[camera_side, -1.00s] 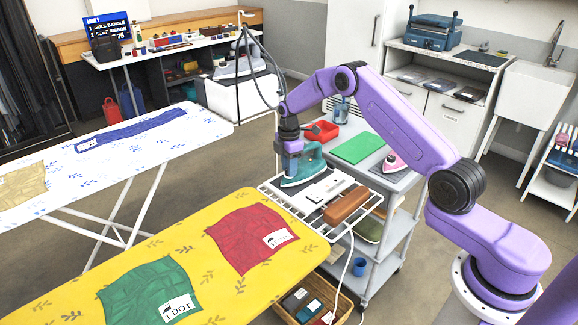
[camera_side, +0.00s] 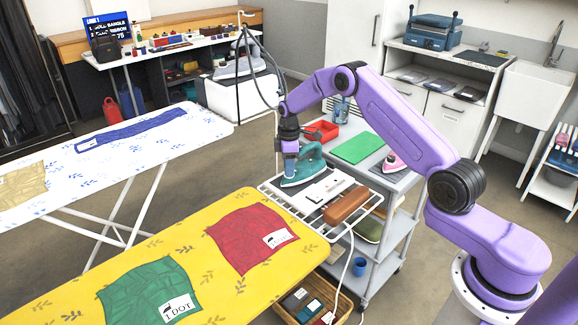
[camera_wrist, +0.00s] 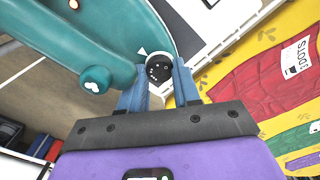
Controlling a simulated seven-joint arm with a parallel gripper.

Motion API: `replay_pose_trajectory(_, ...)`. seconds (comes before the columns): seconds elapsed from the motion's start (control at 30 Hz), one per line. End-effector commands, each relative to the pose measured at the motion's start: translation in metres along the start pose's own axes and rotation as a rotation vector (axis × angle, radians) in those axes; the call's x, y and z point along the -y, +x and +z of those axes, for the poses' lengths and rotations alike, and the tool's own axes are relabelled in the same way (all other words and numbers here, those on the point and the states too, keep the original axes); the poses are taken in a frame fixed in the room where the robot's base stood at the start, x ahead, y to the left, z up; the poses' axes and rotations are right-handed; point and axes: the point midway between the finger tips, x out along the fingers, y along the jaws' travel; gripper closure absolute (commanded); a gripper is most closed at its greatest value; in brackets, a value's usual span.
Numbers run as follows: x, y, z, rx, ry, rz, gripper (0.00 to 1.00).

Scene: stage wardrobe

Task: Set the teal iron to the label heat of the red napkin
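The teal iron (camera_side: 303,168) rests on the white wire rack (camera_side: 327,227) at the cart's near end. Its black dial (camera_wrist: 160,68) bears white dots, and a white triangle (camera_wrist: 141,51) is marked on the body beside it. My gripper (camera_wrist: 163,84) points down at the iron, its blue fingers on either side of the dial and seemingly closed against it. The dots under the pointer are too small to read surely. The red napkin (camera_side: 240,238) lies on the yellow board; its label (camera_wrist: 297,58) shows "DOTS", the number unclear.
A green napkin (camera_side: 150,290) lies on the yellow board.

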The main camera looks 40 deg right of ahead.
Motion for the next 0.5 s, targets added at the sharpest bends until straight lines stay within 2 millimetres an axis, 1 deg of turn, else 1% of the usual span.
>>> replay_pose_trajectory(0.03,-0.0002,-0.0006,-0.0005,-0.001,-0.001,0.001,0.55)
replay_pose_trajectory(0.07,-0.0002,-0.0006,-0.0005,-0.001,-0.001,0.001,0.45)
replay_pose_trajectory(0.1,-0.0002,-0.0006,-0.0005,-0.001,-0.001,0.001,0.42)
replay_pose_trajectory(0.37,-0.0002,-0.0007,-0.0002,0.0,-0.002,0.001,0.42)
replay_pose_trajectory(0.5,-0.0009,-0.0091,-0.0006,-0.002,-0.002,0.003,0.42)
